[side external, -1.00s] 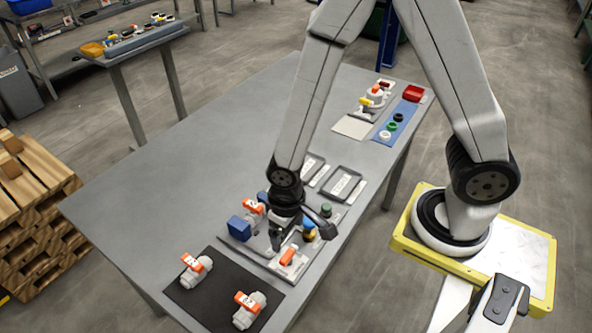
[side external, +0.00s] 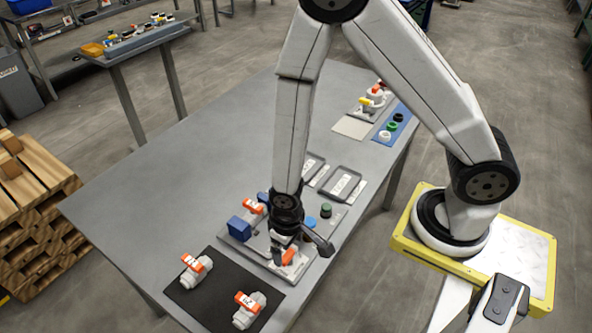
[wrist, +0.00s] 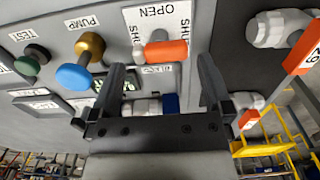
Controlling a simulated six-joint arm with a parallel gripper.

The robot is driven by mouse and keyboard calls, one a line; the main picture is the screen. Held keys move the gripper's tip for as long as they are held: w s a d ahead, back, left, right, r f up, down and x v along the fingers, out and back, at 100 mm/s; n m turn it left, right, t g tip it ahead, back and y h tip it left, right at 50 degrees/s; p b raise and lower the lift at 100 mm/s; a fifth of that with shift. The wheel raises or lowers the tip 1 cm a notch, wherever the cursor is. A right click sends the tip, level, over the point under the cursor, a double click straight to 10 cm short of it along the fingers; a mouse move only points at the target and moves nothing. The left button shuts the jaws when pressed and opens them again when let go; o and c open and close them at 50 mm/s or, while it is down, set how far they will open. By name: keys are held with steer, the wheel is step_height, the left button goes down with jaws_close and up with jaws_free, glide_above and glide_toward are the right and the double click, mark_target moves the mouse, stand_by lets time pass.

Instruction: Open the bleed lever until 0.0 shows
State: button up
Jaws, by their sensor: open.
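The bleed lever, a short orange handle (wrist: 166,51) with a pale pivot, lies on the grey panel between an OPEN label (wrist: 155,12) and SHUT labels. It points toward the right SHUT label in the wrist view. It also shows as an orange handle (side external: 289,256) in the side view. My gripper (wrist: 164,72) is open, its two dark fingers on either side of the lever; I cannot tell whether they touch it. In the side view my gripper (side external: 284,250) is over the lever. A display (wrist: 129,84) is partly hidden by the left finger; its digits are unreadable.
A blue pump knob (wrist: 73,77) on a brass stem and a green test button (wrist: 38,53) stand left of the lever. A blue block (side external: 238,227) sits on the panel plate. A black mat (side external: 214,291) holds two orange-handled valves. The table's left half is clear.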

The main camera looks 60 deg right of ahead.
steer(key=shift+f, duration=1)
steer(key=c, duration=1)
steer(key=shift+c, duration=0.2)
